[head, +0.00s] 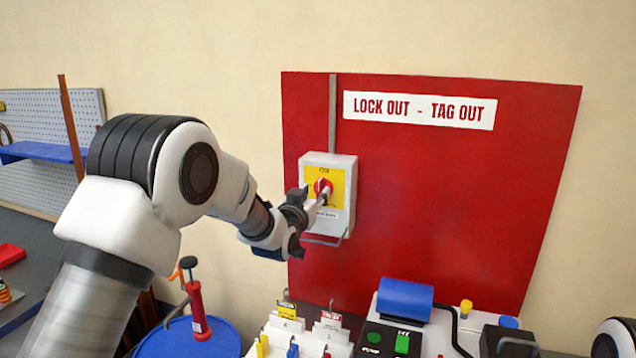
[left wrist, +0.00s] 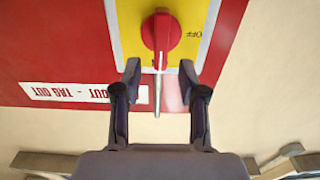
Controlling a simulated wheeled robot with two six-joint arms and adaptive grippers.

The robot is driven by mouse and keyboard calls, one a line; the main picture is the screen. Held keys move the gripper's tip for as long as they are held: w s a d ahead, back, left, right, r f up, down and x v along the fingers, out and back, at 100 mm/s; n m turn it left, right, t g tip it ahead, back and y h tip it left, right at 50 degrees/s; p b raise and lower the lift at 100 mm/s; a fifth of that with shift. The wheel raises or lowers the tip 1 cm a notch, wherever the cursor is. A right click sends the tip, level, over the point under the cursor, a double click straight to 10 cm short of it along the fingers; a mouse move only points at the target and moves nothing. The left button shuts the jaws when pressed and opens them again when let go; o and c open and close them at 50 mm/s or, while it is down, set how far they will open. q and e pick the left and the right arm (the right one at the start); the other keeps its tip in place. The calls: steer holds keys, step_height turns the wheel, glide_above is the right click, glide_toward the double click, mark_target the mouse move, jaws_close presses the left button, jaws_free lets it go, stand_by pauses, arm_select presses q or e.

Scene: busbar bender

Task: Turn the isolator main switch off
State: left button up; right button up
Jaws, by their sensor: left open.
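The isolator main switch (head: 347,170) is a pale grey box with a yellow plate on the red board. Its round red knob (head: 321,184) carries a handle, which shows upright in the left wrist view (left wrist: 160,38). My left gripper (head: 318,204) is at the lower front of the switch. In the left wrist view its fingers (left wrist: 160,76) are open, one on each side of a thin grey rod below the knob. They appear just short of the red part; I cannot tell whether they touch anything. My right gripper is not in view.
The red board (head: 460,200) bears a "LOCK OUT - TAG OUT" sign (head: 420,110). Below stand lockout tags (head: 330,325), a blue-topped device (head: 404,299) and a blue drum (head: 188,342) with a red pump. A grey loop (head: 325,241) hangs under the switch box.

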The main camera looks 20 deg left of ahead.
mark_target(318, 191)
arm_select(q)
steer(key=w, duration=0.1)
steer(key=w+f, duration=0.1)
steer(key=w, duration=0.2)
steer(key=shift+w+f, duration=0.25)
steer(key=shift+w, duration=0.05)
steer(key=shift+s+r, duration=0.3)
steer(key=shift+s, duration=0.05)
steer(key=shift+s+r, duration=0.1)
steer(key=shift+s, duration=0.15)
jaws_close()
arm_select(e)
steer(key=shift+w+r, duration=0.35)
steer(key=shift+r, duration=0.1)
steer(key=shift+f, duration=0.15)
